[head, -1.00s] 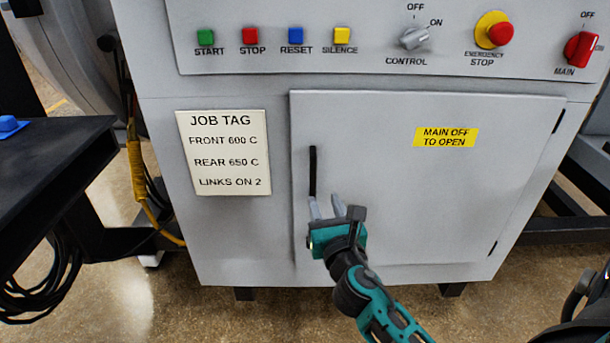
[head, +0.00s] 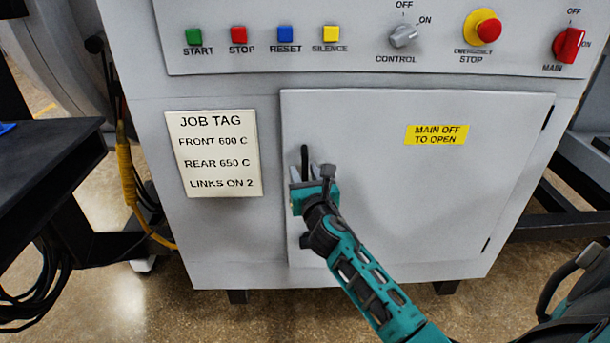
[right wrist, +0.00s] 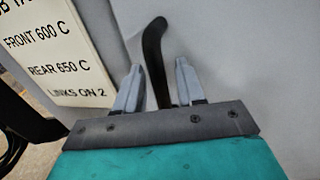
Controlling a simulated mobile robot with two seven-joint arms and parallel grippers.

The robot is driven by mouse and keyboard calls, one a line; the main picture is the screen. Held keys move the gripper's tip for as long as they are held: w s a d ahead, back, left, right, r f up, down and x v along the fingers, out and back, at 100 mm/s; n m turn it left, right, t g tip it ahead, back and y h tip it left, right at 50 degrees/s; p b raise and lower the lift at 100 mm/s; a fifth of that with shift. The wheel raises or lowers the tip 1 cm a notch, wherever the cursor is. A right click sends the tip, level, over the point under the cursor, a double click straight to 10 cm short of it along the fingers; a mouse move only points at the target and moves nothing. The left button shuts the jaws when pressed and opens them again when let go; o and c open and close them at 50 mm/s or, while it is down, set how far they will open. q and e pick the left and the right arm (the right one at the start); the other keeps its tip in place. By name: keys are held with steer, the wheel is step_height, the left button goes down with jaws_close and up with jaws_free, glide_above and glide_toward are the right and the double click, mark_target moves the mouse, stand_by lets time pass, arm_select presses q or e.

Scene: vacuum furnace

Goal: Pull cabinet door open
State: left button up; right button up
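The grey cabinet door (head: 430,190) is shut flush with the cabinet front, its hinges at the right edge. Its black vertical bar handle (head: 304,158) is near the left edge. My right gripper (head: 306,172) is at the handle's lower part. In the right wrist view the handle (right wrist: 155,60) stands between the two grey fingers of the right gripper (right wrist: 157,85). The fingers are open, with a gap on each side of the handle. The handle's lower end is hidden by the gripper. My left gripper is not in view.
A yellow label (head: 436,134) on the door reads MAIN OFF TO OPEN. The red MAIN switch (head: 568,45) and CONTROL knob (head: 403,36) are on the panel above. A job tag (head: 213,153) is left of the door. A dark table (head: 50,160) stands at the left.

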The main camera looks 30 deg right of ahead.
jaws_close()
stand_by(0.5)
